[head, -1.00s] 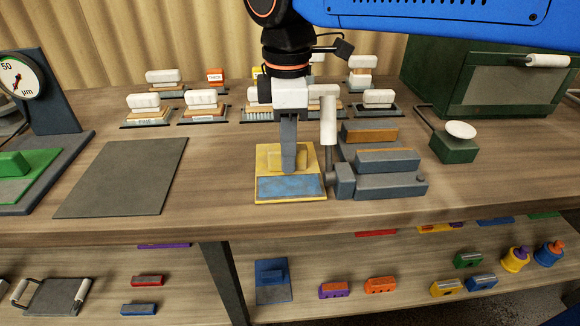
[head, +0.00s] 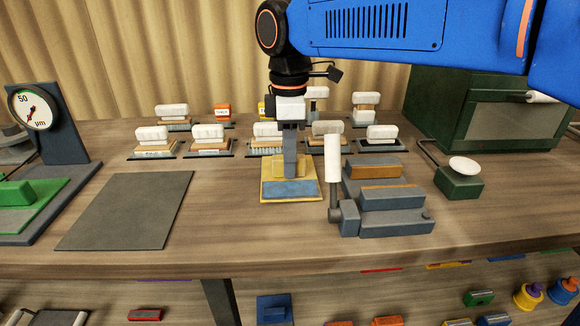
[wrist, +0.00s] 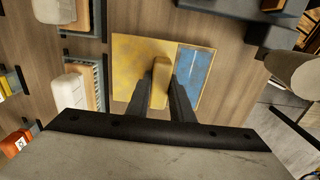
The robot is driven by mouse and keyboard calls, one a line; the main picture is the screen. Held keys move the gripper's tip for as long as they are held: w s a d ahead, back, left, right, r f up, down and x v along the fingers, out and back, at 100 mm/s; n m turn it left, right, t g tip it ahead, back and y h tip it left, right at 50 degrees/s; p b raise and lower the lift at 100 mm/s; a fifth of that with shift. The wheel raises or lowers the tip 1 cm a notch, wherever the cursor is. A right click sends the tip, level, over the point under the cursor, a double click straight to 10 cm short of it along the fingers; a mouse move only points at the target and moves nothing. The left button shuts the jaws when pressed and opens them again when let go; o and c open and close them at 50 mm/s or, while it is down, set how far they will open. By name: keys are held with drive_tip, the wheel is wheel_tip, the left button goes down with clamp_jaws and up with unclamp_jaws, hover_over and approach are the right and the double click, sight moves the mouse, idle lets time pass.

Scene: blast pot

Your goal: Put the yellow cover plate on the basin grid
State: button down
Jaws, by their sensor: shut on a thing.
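The yellow cover plate (head: 267,193) is a flat yellow sheet with a scuffed blue strip along one side and a raised yellow block as its grip. It is near the middle of the bench, in front of the row of brushes. My gripper (head: 290,174) points down from above and is shut on that block. In the wrist view the plate (wrist: 135,60) lies flat below, with my two fingers (wrist: 161,85) on either side of the block. I cannot tell whether the plate touches the bench. I cannot make out a basin grid in these views.
A grey stepped block with a white-handled lever (head: 333,160) stands close to the plate's right. A grey mat (head: 125,212) lies left. White-handled brushes (head: 268,135) stand behind. A green cabinet (head: 490,100) and a gauge stand (head: 60,125) flank the bench. A shelf runs below.

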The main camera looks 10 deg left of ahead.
drive_tip(key=shift+f, duration=0.1)
idle(0.3)
drive_tip(key=c, duration=1.9)
unclamp_jaws()
drive_tip(key=shift+f, duration=0.15)
drive_tip(key=o, duration=0.3)
drive_tip(key=shift+o, duration=0.2)
